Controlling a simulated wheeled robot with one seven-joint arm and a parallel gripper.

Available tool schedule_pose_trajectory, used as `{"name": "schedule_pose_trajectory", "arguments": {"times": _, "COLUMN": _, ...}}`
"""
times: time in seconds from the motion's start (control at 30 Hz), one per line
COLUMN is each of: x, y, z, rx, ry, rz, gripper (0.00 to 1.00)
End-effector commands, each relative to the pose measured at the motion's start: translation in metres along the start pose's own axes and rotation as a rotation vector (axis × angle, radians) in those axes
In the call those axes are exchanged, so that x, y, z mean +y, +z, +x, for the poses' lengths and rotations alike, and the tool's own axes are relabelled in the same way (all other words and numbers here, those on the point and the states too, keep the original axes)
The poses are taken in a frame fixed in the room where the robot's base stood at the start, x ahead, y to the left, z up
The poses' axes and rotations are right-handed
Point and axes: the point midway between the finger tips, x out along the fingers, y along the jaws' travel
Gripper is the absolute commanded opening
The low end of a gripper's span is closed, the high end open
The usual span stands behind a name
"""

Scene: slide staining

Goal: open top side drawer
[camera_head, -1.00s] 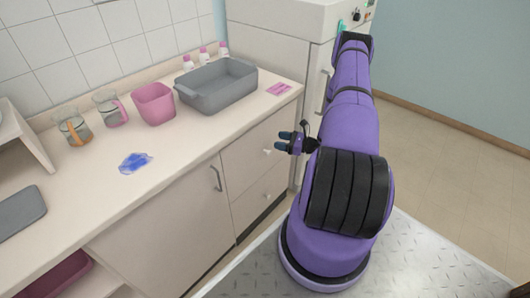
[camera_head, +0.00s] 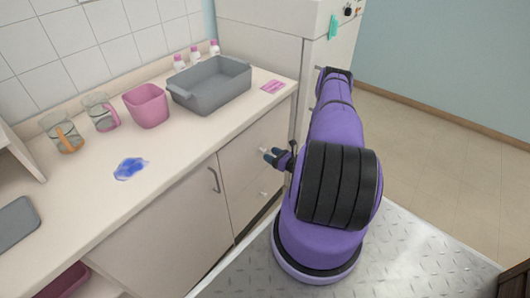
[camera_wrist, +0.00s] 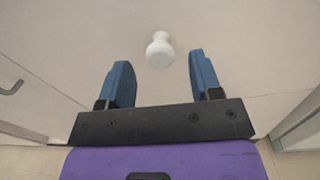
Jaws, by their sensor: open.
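The top side drawer (camera_head: 246,140) is a beige front at the right end of the counter, and it looks shut. Its white round knob (camera_wrist: 160,50) shows in the wrist view, centred just beyond my fingertips. My gripper (camera_wrist: 160,80) is open, with its two blue fingers to the left and right of the knob and nothing between them. In the head view my gripper (camera_head: 268,154) is right at the drawer front and hides part of the knob.
A lower drawer (camera_head: 254,199) with its own knob is below. A cupboard door with a metal handle (camera_head: 214,180) is to the left. The counter above holds a grey basin (camera_head: 210,88), a pink container (camera_head: 146,106) and jugs. A tall white cabinet stands behind at right.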

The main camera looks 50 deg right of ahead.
Motion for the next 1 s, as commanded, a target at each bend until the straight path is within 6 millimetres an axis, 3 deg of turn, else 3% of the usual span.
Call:
{"name": "schedule_pose_trajectory", "arguments": {"times": 0.1, "x": 0.001, "y": 0.0, "z": 0.018, "rx": 0.0, "ry": 0.003, "rz": -0.002, "gripper": 0.59}}
{"name": "schedule_pose_trajectory", "arguments": {"times": 0.3, "x": 0.0, "y": 0.0, "z": 0.035, "rx": 0.0, "ry": 0.001, "rz": -0.001, "gripper": 0.59}}
{"name": "schedule_pose_trajectory", "arguments": {"times": 0.63, "x": 0.0, "y": 0.0, "z": 0.038, "rx": 0.0, "ry": 0.0, "rz": 0.0, "gripper": 0.59}}
{"name": "schedule_pose_trajectory", "arguments": {"times": 0.67, "x": 0.0, "y": 0.0, "z": 0.038, "rx": 0.0, "ry": 0.0, "rz": 0.0, "gripper": 0.56}}
{"name": "schedule_pose_trajectory", "arguments": {"times": 0.9, "x": 0.0, "y": 0.0, "z": 0.038, "rx": 0.0, "ry": 0.0, "rz": 0.0, "gripper": 0.01}}
{"name": "schedule_pose_trajectory", "arguments": {"times": 1.0, "x": 0.0, "y": 0.0, "z": 0.038, "rx": 0.0, "ry": 0.0, "rz": 0.0, "gripper": 0.0}}
